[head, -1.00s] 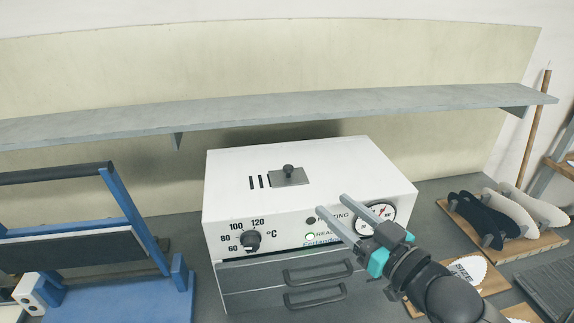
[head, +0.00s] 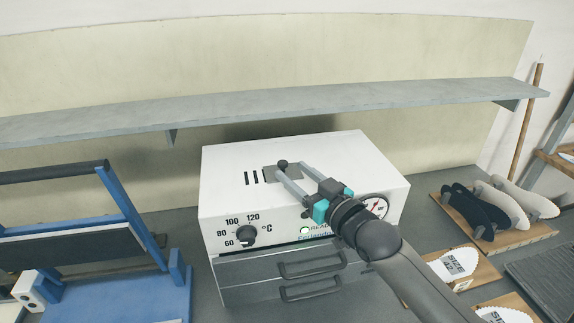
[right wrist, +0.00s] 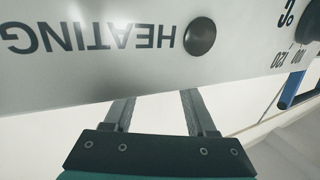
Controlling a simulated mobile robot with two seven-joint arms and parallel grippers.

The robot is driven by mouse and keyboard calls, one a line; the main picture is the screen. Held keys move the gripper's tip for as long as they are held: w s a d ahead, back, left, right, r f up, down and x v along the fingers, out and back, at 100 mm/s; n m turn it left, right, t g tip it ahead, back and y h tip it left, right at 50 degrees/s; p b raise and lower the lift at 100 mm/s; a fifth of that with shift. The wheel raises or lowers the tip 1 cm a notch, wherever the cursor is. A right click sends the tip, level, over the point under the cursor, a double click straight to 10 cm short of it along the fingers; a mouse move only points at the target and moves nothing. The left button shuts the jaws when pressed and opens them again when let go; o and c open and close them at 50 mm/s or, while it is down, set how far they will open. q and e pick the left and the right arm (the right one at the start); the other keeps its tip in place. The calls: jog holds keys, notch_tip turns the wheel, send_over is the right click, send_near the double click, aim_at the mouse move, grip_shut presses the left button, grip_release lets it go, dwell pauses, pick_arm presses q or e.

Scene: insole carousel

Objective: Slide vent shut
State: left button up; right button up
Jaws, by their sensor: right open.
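The white oven (head: 370,160) has a vent in its top, with dark slots (head: 252,178) showing bare at the left. A grey slide plate (head: 269,174) with a dark round knob (head: 283,163) sits just right of the slots. My right gripper (head: 291,169) is open over the oven top, its fingertips close to the knob and partly covering the plate. I cannot tell whether it touches the knob. In the right wrist view the two fingers (right wrist: 158,110) reach past the edge of the front panel (right wrist: 120,75); the vent is out of that view. My left gripper is not in view.
A grey shelf (head: 300,108) runs above and behind the oven. A blue frame (head: 125,210) stands to the left. Insoles on a wooden rack (head: 450,208) and flat boards lie to the right. The oven front carries a temperature dial (head: 246,235) and drawers with dark handles (head: 310,290).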

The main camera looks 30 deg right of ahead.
aim_at(285, 166)
jog(key=shift+w+a, duration=0.15)
jog(key=shift+w, duration=0.75)
jog(key=shift+w+a, duration=0.1)
jog(key=shift+w, duration=0.75)
jog(key=shift+c, duration=0.4)
grip_shut()
